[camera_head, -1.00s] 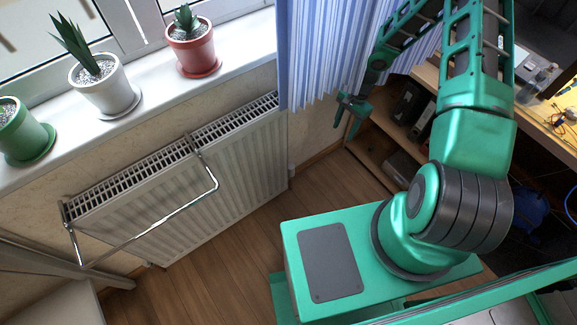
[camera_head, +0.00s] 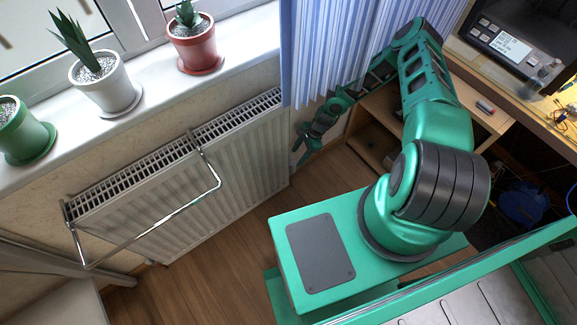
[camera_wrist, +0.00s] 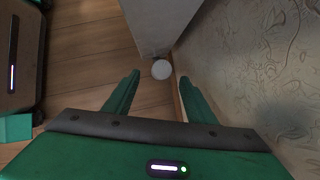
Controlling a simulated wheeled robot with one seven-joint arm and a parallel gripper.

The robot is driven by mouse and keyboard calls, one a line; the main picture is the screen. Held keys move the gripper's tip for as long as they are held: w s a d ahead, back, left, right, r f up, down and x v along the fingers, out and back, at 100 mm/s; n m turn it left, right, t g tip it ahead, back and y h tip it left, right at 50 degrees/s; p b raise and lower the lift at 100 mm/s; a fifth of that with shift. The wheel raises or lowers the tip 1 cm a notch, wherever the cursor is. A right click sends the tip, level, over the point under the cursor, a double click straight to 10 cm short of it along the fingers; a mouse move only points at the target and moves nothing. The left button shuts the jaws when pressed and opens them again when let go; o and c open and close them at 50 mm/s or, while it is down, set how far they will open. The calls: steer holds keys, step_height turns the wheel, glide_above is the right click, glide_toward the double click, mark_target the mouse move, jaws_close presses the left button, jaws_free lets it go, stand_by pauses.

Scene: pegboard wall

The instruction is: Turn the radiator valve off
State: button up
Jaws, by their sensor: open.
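The radiator (camera_head: 190,185) is a white ribbed panel under the window sill in the head view. Its end shows at the top of the wrist view (camera_wrist: 165,18). The valve (camera_wrist: 161,69) is a round white knob low at that end, close to the wall and floor. My gripper (camera_wrist: 159,77) is open and empty, and the knob appears between its two green fingers, apart from them and farther off. In the head view my gripper (camera_head: 299,143) is just right of the radiator's right end. I cannot make out the valve there.
A chrome rail (camera_head: 150,230) sticks out from the radiator's front. Potted plants (camera_head: 191,45) stand on the sill. A blue striped curtain (camera_head: 330,50) hangs above my gripper. A wooden desk with shelves (camera_head: 375,125) is on the right. Wall (camera_wrist: 260,70) runs close along the gripper's right side.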

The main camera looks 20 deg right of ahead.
mark_target(294, 163)
steer(key=x, duration=0.9)
steer(key=shift+d, duration=0.25)
steer(key=shift+c, duration=0.4)
steer(key=shift+s, duration=0.1)
steer(key=c, duration=1)
